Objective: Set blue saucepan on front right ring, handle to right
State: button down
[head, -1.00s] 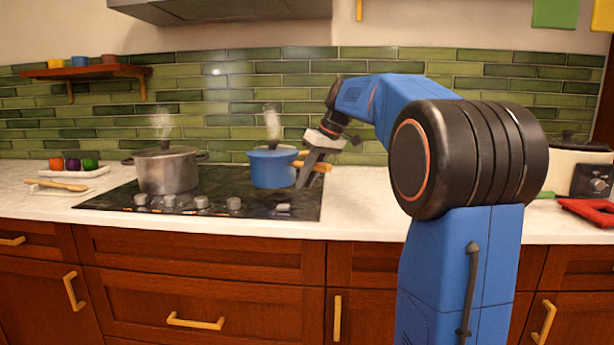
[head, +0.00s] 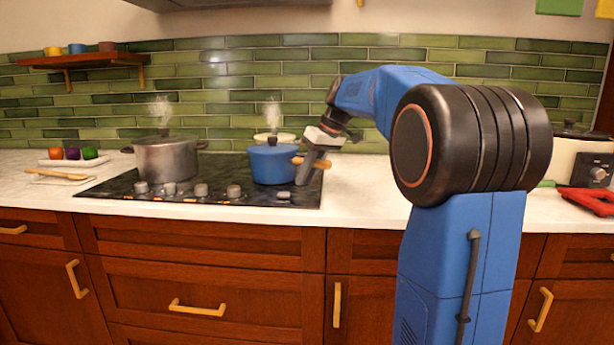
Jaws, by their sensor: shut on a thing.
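The blue saucepan (head: 272,165), with a blue lid, is upright over the front right part of the black cooktop (head: 125,186). Its wooden handle (head: 325,164) points right. My gripper (head: 308,166) is shut on the handle, to the right of the pan body. The ring under the pan is hidden. The pan's base looks on or very close to the cooktop; I cannot tell if it touches.
A steaming steel pot (head: 166,160) stands on the left of the cooktop. A pale pot (head: 284,137) shows partly behind the saucepan. Control knobs (head: 234,191) line the front edge. A red object (head: 590,201) and a cream cooker (head: 565,158) are far right.

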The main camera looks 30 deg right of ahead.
jog(key=shift+f, duration=0.2)
dwell(0.8)
jog(key=c, duration=0.9)
grip_release()
jog(key=shift+f, duration=0.1)
jog(key=shift+r, duration=4.05)
jog(key=shift+s, duration=0.1)
